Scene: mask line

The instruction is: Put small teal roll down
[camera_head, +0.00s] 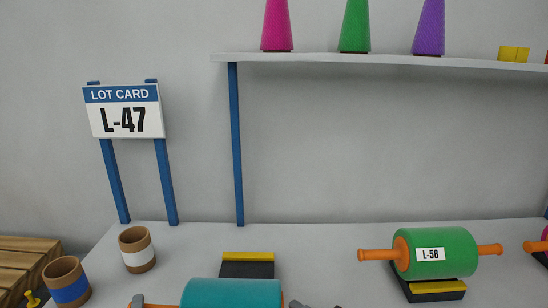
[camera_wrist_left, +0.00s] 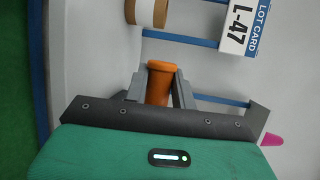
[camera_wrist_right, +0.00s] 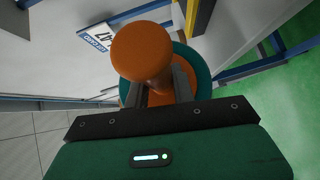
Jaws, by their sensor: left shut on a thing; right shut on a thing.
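The teal roll (camera_head: 235,293) with orange handles is at the bottom middle of the head view, cut off by the lower edge. My left gripper (camera_head: 138,301) is shut on its left orange handle (camera_wrist_left: 158,84). My right gripper (camera_head: 298,304) is shut on the other orange handle (camera_wrist_right: 142,48), with the teal end (camera_wrist_right: 207,75) behind it in the right wrist view. A black and yellow stand (camera_head: 247,269) shows just behind the roll. The roll's underside is hidden, so I cannot tell whether it touches anything.
A green roll (camera_head: 457,249) labelled L-58 rests on a black and yellow stand (camera_head: 438,291) at right. A lot card (camera_head: 125,119) reads L-47. Two brown cores with a white band (camera_head: 138,257) and a blue band (camera_head: 70,289) stand at left. A shelf (camera_head: 350,57) holds cones.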

